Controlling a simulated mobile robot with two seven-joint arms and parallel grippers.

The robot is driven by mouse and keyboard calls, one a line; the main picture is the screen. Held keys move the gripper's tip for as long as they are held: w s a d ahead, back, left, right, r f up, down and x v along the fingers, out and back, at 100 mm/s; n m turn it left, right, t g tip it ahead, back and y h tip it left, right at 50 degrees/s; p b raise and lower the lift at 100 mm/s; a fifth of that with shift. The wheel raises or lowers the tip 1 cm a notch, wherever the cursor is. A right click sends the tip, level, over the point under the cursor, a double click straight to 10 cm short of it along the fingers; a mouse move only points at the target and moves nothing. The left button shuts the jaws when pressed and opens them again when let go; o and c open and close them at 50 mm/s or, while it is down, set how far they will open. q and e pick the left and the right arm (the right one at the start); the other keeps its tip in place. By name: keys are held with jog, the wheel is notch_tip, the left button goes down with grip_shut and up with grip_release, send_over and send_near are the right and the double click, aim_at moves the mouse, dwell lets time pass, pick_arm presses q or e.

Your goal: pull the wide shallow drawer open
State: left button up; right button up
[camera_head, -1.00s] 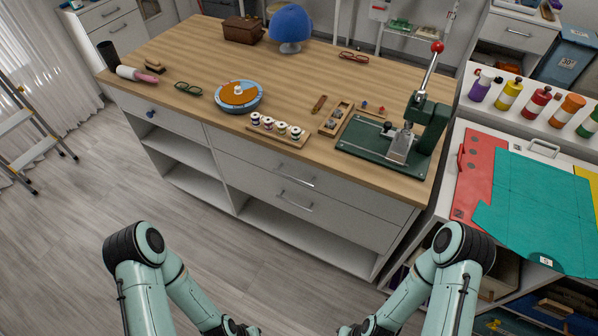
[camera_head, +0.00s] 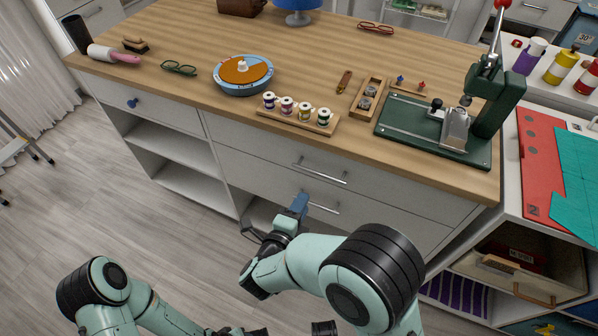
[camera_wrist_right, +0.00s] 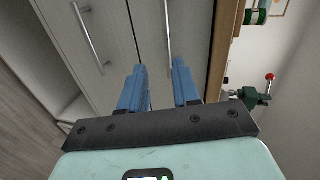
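The cabinet's right side has two wide drawers, both shut. The upper wide drawer (camera_head: 265,155), just under the wooden top, looks the shallower and has a bar handle (camera_head: 320,170). The lower drawer (camera_head: 250,180) has its own bar handle (camera_head: 320,207). My right gripper (camera_head: 292,208) is in front of the lower drawer in the head view. In the right wrist view its two blue fingers (camera_wrist_right: 158,88) are apart and empty, and the upper handle (camera_wrist_right: 168,40) lies ahead of them, not between them. My left gripper is low at the bottom edge (camera_head: 245,331), mostly cut off.
A narrow drawer with a blue knob (camera_head: 132,103) and open shelves (camera_head: 185,150) are at the left. A shelf unit (camera_head: 520,270) stands close at right.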

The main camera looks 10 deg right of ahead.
aim_at(319, 173)
pick_arm(q)
jog(key=shift+t, duration=0.6)
jog(key=w+f, duration=0.1)
jog(key=w+a+b, duration=0.1)
jog(key=w+f+b, duration=0.1)
jog(key=shift+w+a+f, duration=0.15)
jog(key=shift+a+f, duration=0.15)
pick_arm(e)
jog(key=shift+m, duration=0.5)
jog(key=x, duration=0.8)
jog(key=r+x, duration=0.1)
jog(key=x, duration=0.3)
jog(key=shift+w+d, duration=0.3)
jog(key=shift+w, duration=0.1)
grip_shut()
